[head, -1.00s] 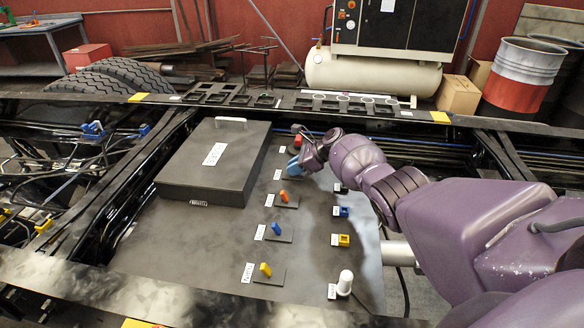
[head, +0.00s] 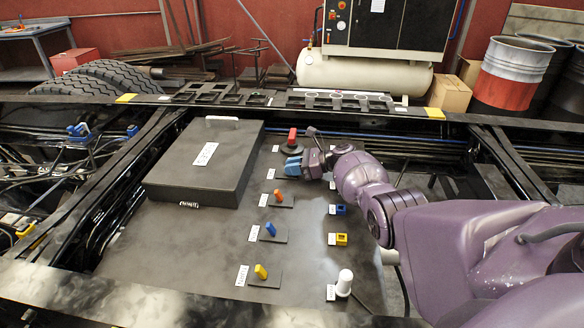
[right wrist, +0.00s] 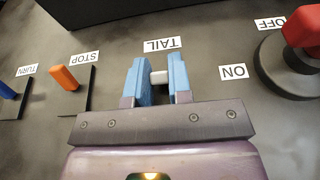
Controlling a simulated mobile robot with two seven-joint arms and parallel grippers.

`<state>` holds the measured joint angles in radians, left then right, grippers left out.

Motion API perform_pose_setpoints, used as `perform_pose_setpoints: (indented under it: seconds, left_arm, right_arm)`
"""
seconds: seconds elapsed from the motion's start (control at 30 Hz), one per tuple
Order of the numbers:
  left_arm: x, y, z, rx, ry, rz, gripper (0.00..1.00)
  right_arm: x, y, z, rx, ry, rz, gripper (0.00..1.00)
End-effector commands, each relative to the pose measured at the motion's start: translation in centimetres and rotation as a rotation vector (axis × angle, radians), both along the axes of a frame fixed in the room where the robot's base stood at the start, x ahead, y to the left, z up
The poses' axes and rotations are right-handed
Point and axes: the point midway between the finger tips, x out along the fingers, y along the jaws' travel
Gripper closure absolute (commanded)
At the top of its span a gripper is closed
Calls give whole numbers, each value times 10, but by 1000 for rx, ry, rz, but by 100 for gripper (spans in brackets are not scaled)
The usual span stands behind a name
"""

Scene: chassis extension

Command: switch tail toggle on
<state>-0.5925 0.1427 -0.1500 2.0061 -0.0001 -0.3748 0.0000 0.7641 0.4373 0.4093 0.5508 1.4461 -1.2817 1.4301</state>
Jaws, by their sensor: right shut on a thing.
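The tail toggle (right wrist: 159,77) is a small white lever beside the white TAIL label (right wrist: 162,43) in the right wrist view. My right gripper (right wrist: 158,75) has its two blue fingers shut on it, one on each side. The toggle's base is mostly hidden by the fingers and the palm. In the head view my right gripper (head: 293,164) comes in from the right at the far end of the toggle row and hides the toggle. My left gripper is not in view.
An orange stop toggle (right wrist: 64,77) and a blue turn toggle (right wrist: 7,91) stand to the left in the right wrist view. A red knob (head: 292,136) is just beyond the gripper. A yellow toggle (head: 261,271) and a black box (head: 175,175) share the panel.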

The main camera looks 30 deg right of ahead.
Motion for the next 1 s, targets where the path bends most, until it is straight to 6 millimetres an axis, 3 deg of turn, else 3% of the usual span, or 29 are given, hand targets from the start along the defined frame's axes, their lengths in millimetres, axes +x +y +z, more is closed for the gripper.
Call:
perform_pose_setpoints:
  seconds: [0.17, 0.2, 0.37, 0.73, 1.0]
  left_arm:
    - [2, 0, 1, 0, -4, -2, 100]
    - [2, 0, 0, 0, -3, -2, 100]
    - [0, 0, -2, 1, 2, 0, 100]
    - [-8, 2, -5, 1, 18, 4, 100]
    - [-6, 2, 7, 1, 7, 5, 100]
  right_arm:
    - [0, 1, 0, 1, 0, 0, 100]
    - [0, 1, 0, 1, 0, 0, 79]
    - [0, 1, 0, 1, 0, 0, 55]
    - [-3, -4, 2, 0, 0, 0, 55]
    - [-27, -37, 16, -1, -1, -3, 55]
